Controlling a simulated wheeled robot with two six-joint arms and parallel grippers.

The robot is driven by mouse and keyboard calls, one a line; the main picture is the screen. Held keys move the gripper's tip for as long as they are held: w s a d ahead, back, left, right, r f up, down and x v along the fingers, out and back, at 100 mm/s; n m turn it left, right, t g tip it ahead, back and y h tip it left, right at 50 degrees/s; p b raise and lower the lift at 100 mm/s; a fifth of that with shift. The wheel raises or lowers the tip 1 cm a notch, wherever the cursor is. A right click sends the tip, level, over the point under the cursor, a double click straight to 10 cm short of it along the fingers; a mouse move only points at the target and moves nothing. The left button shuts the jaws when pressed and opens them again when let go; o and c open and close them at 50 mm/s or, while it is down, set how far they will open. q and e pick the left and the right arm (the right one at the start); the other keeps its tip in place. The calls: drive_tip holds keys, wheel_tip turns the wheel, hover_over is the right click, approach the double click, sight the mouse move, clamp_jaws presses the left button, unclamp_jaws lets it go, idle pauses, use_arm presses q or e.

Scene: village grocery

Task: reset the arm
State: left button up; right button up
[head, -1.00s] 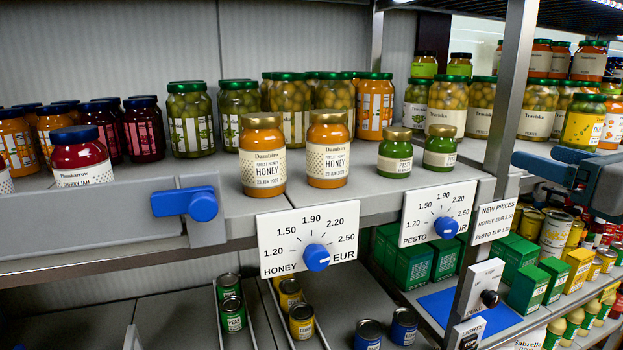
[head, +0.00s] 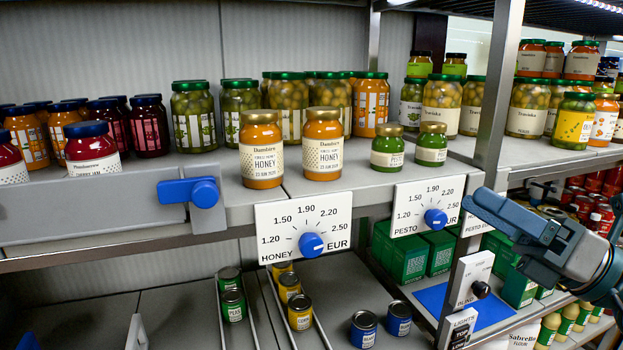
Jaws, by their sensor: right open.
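My right gripper (head: 490,225) and its arm come in from the right edge, in front of the shelf post and lower right shelves. Its blue fingers point left, apart from each other, with nothing seen between them. The fingers are just right of the pesto price dial (head: 435,219) and partly cover the price notice (head: 480,225). No contact with the dial or notice can be made out. My left gripper cannot be made out.
Honey jars (head: 262,150) and small pesto jars (head: 388,147) stand on the upper shelf, above the honey dial (head: 311,244). A blue slider knob (head: 204,192) sits on the grey front rail. A switch box (head: 473,279) is below the gripper, left of it. Cans (head: 299,312) stand on the lower shelf.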

drive_tip(key=w+d+f+m+t+h, duration=0.2)
drive_tip(key=d+f+m+t+h, duration=0.65)
drive_tip(key=m, duration=0.75)
drive_tip(key=w+d+f+m+t+h, duration=0.1)
drive_tip(key=d+f+m+t+h, duration=0.3)
drive_tip(key=m+h, duration=0.95)
wheel_tip(320, 180, down, 18)
drive_tip(key=s+d+m+g+h, duration=0.1)
drive_tip(key=d+m+g+h, duration=0.2)
drive_tip(key=m+g, duration=0.55)
drive_tip(key=s+a+f+m+g+y, duration=0.1)
drive_tip(key=s+a+f+g+y, duration=0.35)
drive_tip(key=s+f, duration=0.6)
drive_tip(key=s+a+f+m+g+y, duration=0.15)
drive_tip(key=s+a+f+g, duration=0.35)
drive_tip(key=s+f+g, duration=0.55)
drive_tip(key=d+f+t, duration=0.1)
drive_tip(key=d+f, duration=0.2)
drive_tip(key=f, duration=3)
use_arm(q)
drive_tip(key=shift+s+d, duration=0.2)
use_arm(e)
drive_tip(key=s+d+f, duration=0.1)
drive_tip(key=s+f, duration=1.5)
drive_tip(key=f, duration=0.1)
drive_tip(key=shift+f+g, duration=0.3)
drive_tip(key=shift+f, duration=0.1)
